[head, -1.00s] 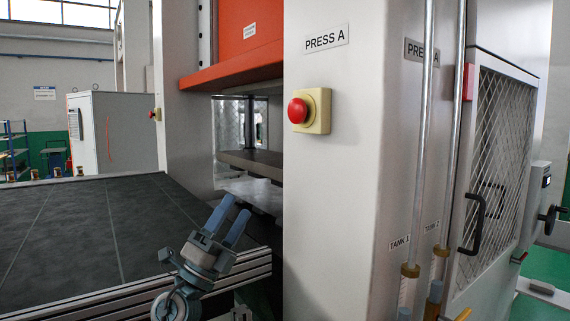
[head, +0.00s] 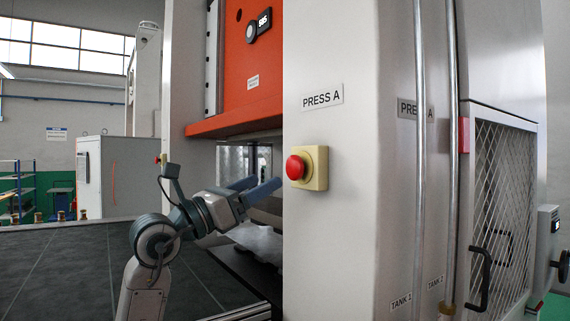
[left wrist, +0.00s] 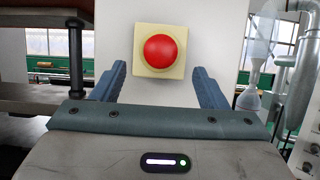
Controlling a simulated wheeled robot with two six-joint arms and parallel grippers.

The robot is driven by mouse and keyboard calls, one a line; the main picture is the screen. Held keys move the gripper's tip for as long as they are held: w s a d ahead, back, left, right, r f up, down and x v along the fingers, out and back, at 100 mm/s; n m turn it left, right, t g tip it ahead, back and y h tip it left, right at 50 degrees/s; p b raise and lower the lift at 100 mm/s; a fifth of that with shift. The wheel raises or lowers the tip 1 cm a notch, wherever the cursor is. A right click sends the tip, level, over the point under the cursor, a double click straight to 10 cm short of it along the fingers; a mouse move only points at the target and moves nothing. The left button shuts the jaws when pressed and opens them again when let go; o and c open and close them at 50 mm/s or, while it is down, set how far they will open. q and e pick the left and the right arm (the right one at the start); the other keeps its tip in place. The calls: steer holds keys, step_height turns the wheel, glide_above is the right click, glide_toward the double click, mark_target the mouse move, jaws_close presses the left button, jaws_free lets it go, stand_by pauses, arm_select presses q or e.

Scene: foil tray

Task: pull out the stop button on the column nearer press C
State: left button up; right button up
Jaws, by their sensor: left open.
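A red mushroom stop button (head: 296,168) on a square yellow base is fixed to the pale column (head: 345,210) labelled PRESS A. In the left wrist view the red button (left wrist: 160,48) is face-on, with its base a little beyond the fingertips. My left gripper (head: 262,186) is open and empty, left of this button and pointing right towards it. In the left wrist view its fingers (left wrist: 159,72) flank the button's lower part in the picture, apart from it. A second, small red and yellow button (head: 161,159) shows on the far left column. No PRESS C label is readable.
The orange press (head: 240,118) stands behind my left gripper. A dark table (head: 60,270) fills the lower left. On the right are vertical pipes (head: 454,190), a mesh door (head: 500,190) and its black handle (head: 481,280).

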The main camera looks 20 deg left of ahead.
mark_target(290, 165)
arm_select(q)
steer(key=p+x, duration=0.2)
steer(key=x, duration=0.3)
steer(key=shift+w+d+r, duration=0.2)
steer(key=shift+d+r, duration=0.05)
steer(key=shift+d, duration=0.05)
steer(key=shift+w+d+r+p, duration=0.1)
steer(key=shift+w+d+p, duration=0.35)
steer(key=shift+w, duration=0.2)
steer(key=c, duration=1.3)
steer(key=shift+s+a+b, duration=0.35)
steer(key=shift+s+a, duration=0.05)
steer(key=shift+s, duration=0.05)
steer(key=shift+c, duration=0.2)
steer(key=o, duration=1.3)
steer(key=shift+o, duration=0.2)
steer(key=shift+s+a, duration=0.15)
